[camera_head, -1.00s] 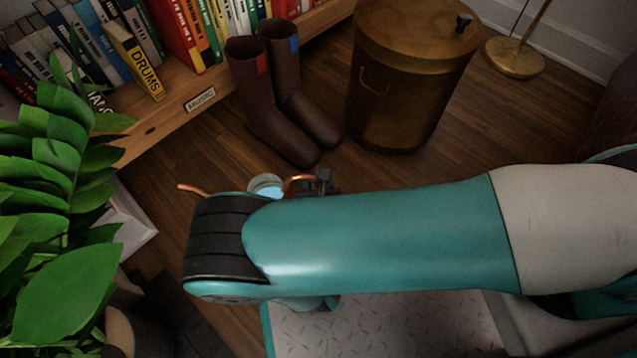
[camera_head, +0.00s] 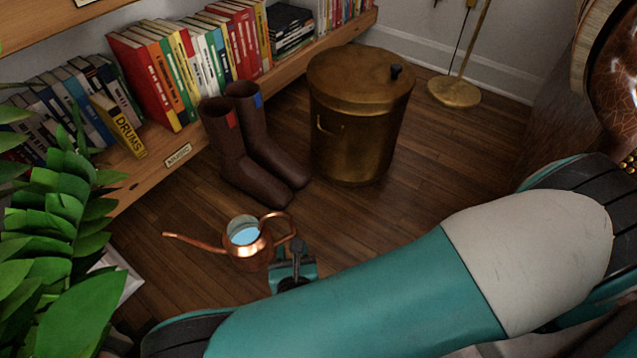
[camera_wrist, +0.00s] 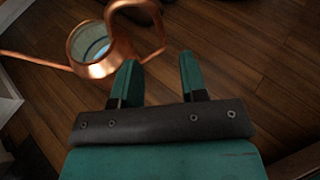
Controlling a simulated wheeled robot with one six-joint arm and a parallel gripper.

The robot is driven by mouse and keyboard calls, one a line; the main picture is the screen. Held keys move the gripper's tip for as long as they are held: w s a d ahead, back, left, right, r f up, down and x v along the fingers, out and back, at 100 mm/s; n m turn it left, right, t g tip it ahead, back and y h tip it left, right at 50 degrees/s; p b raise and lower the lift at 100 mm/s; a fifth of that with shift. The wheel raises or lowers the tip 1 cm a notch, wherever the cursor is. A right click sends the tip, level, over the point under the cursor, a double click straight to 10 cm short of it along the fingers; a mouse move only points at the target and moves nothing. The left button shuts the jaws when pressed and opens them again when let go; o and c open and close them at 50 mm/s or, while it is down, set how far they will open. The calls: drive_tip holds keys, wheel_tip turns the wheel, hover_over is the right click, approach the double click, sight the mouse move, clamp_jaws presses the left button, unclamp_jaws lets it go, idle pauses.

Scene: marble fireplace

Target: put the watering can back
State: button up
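The copper watering can (camera_head: 250,250) has a long spout to the left, a looped handle to the right and pale blue inside. It looks upright over the wooden floor; its underside is partly hidden, so I cannot tell whether it touches the floor. In the wrist view the can (camera_wrist: 92,62) is at the upper left, with its handle by my left fingertip. My gripper (camera_wrist: 159,60) has its two fingers apart, with floor visible between them. In the head view my gripper (camera_head: 292,264) is just right of and below the can, near its handle.
Brown boots (camera_head: 245,150) and a brass bin (camera_head: 358,125) stand behind the can. A bookshelf (camera_head: 178,152) runs along the back left. A leafy plant (camera_head: 50,240) fills the left edge. A brass lamp base (camera_head: 454,91) stands at the back. Floor between is clear.

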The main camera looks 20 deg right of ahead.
wheel_tip(320, 180, up, 19)
drive_tip(key=w+d+m+g, duration=0.2)
drive_tip(key=m+g, duration=1)
drive_tip(key=m, duration=0.6)
drive_tip(key=s+d+r+m+y, duration=0.1)
drive_tip(key=s+r+m+y, duration=0.1)
drive_tip(key=r, duration=0.5)
drive_tip(key=s+d+r+m+y, duration=0.1)
drive_tip(key=s+r+m+y, duration=0.2)
drive_tip(key=s+r, duration=0.2)
drive_tip(key=s+d+r+m+g+y, duration=0.1)
drive_tip(key=s+d+r+m+y, duration=0.1)
drive_tip(key=r, duration=0.6)
drive_tip(key=shift+s+r+m+y, duration=0.3)
drive_tip(key=shift+s+m+y, duration=0.35)
drive_tip(key=shift+s, duration=0.35)
wheel_tip(320, 180, up, 50)
drive_tip(key=p, duration=5)
drive_tip(key=shift+r, duration=0.2)
